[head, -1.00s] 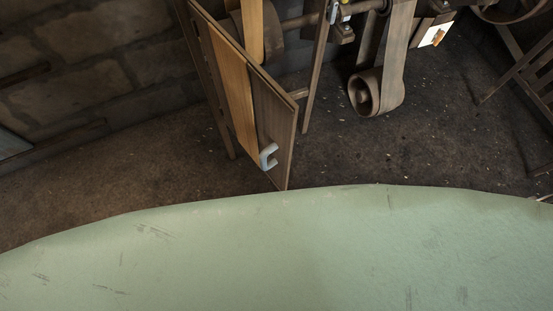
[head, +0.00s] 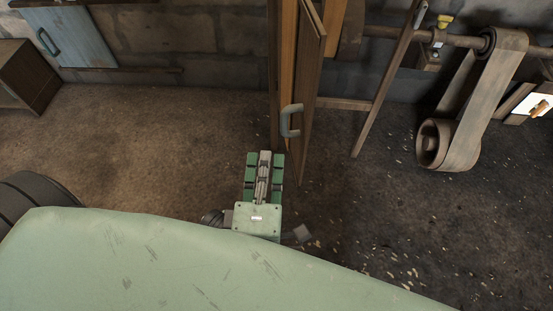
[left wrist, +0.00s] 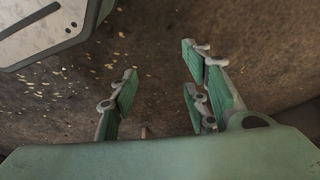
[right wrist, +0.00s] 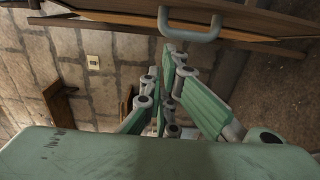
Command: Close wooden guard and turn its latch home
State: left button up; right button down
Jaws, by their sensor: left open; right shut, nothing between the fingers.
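The wooden guard (head: 309,100) stands open in the head view, a plank door seen nearly edge-on. Its grey handle (head: 290,120) is on the near, lower part. A small grey piece, perhaps the latch (head: 421,14), sits high on the slanted post; its turn is unclear. My right gripper (head: 264,158) is shut and empty, a little below and left of the handle. In the right wrist view the handle (right wrist: 190,36) lies just beyond the fingertips (right wrist: 166,50); contact is unclear. My left gripper (left wrist: 163,75) is open and empty above the floor, outside the head view.
A belt on pulleys (head: 435,145) and a shaft stand right of the guard. A white panel with an orange piece (head: 537,106) is at the right edge. A blue-grey cabinet door (head: 75,35) and a wooden box (head: 25,80) are at the left.

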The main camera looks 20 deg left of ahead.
aim_at(288, 113)
jog(key=w+p, duration=0.1)
jog(key=w, duration=0.8)
jog(key=shift+w, duration=0.2)
pick_arm(q)
jog(key=shift+s+f, duration=0.25)
jog(key=shift+f, duration=0.35)
jog(key=shift+s+f, duration=0.25)
jog(key=shift+f, duration=0.35)
jog(key=shift+s+f, duration=0.25)
jog(key=shift+f, duration=0.35)
pick_arm(e)
jog(key=shift+w+d, duration=0.3)
jog(key=shift+d, duration=0.2)
